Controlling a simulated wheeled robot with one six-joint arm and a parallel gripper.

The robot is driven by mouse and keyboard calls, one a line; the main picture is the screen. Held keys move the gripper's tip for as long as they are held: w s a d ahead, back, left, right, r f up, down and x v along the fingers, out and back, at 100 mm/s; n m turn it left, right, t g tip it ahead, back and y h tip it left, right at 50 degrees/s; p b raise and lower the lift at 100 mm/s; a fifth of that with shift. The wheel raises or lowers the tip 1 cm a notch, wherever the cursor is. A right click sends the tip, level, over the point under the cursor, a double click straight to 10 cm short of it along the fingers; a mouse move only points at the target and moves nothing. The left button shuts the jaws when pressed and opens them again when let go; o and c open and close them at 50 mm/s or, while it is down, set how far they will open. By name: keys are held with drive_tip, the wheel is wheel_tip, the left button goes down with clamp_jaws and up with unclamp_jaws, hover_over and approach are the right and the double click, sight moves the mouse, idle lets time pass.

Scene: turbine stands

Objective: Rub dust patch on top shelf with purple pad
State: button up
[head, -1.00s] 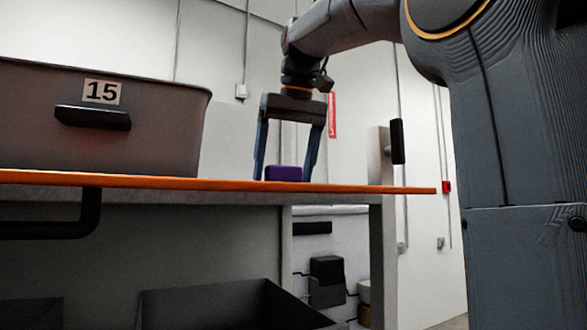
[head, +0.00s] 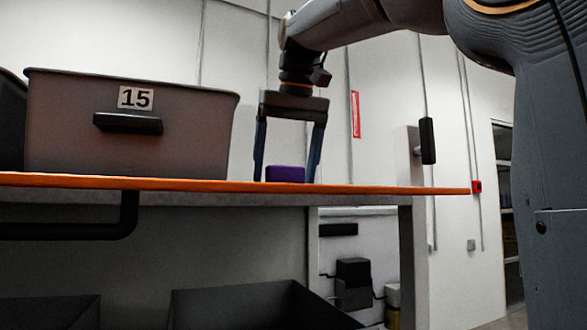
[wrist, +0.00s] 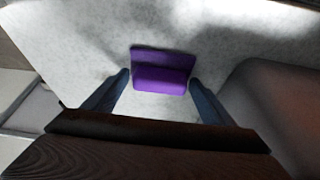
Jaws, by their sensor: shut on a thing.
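My gripper (head: 285,174) points down at the top shelf (head: 380,188), its two blue fingers on either side of the purple pad (head: 284,173). It is shut on the pad, which looks to be at the shelf surface; exact contact cannot be told. In the wrist view the pad (wrist: 162,80) is a purple block on a wider flat purple base, between the fingertips. The pale mottled shelf top (wrist: 70,35) has dim grey areas around the pad; I cannot tell dust from shadow there.
A grey bin labelled 15 (head: 60,135) stands on the shelf just left of my gripper; it also shows at right in the wrist view (wrist: 275,95). Dark bins (head: 250,305) sit below.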

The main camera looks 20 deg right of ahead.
drive_tip(key=shift+a+f, duration=0.15)
drive_tip(key=shift+a, duration=1.05)
drive_tip(key=shift+w, duration=1.4)
drive_tip(key=shift+d+r, duration=0.2)
drive_tip(key=shift+d, duration=1.8)
drive_tip(key=shift+d+f, duration=0.1)
drive_tip(key=shift+d, duration=5.5)
drive_tip(key=shift+a, duration=0.1)
